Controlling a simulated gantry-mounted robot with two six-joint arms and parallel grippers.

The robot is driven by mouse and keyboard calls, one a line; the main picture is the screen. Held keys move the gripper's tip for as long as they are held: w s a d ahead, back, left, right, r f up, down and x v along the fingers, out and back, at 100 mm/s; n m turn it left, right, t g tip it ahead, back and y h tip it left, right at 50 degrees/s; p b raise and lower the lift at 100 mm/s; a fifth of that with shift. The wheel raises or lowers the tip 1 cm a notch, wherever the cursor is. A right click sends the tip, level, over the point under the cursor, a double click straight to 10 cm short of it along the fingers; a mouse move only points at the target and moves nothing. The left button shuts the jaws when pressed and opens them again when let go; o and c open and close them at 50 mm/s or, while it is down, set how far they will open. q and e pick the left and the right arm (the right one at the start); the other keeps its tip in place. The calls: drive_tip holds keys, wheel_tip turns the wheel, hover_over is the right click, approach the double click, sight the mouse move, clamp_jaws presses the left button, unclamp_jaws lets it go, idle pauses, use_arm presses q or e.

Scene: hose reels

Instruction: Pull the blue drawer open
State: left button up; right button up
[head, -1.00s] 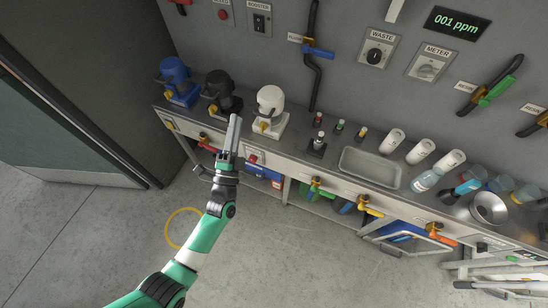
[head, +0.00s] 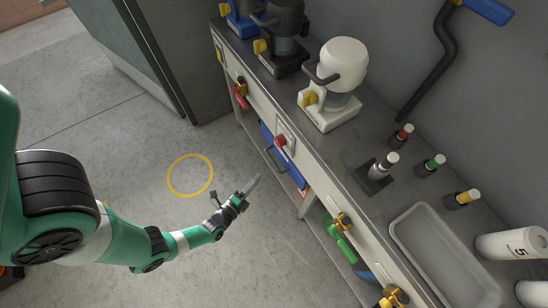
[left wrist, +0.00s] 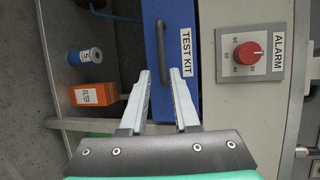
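The blue drawer (head: 291,173) sits under the bench top, with its front facing the open floor. In the left wrist view the drawer (left wrist: 185,75) carries a "TEST KIT" label and a dark bar handle (left wrist: 160,45). The drawer looks shut. My left gripper (head: 252,184) is in front of the drawer, out over the floor in the head view. In the left wrist view its two fingers (left wrist: 159,74) are apart and empty, pointing at the drawer front, with the handle lined up with the gap between them. My right gripper is not in view.
An alarm panel with a red knob (left wrist: 249,53) is beside the drawer. A blue roll (left wrist: 85,56) and an orange box (left wrist: 93,94) lie on the lower shelf. Valves (head: 342,222) stick out from the bench front. The floor by the yellow ring (head: 190,195) is clear.

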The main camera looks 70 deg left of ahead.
sight(273, 161)
use_arm(q)
drive_tip(key=b+x, duration=0.4)
drive_tip(key=x, duration=0.7)
drive_tip(key=shift+w+b, duration=0.1)
drive_tip(key=shift+b, duration=0.25)
drive_tip(key=shift+w+a, duration=0.15)
drive_tip(key=shift+w, duration=0.1)
clamp_jaws()
idle(0.6)
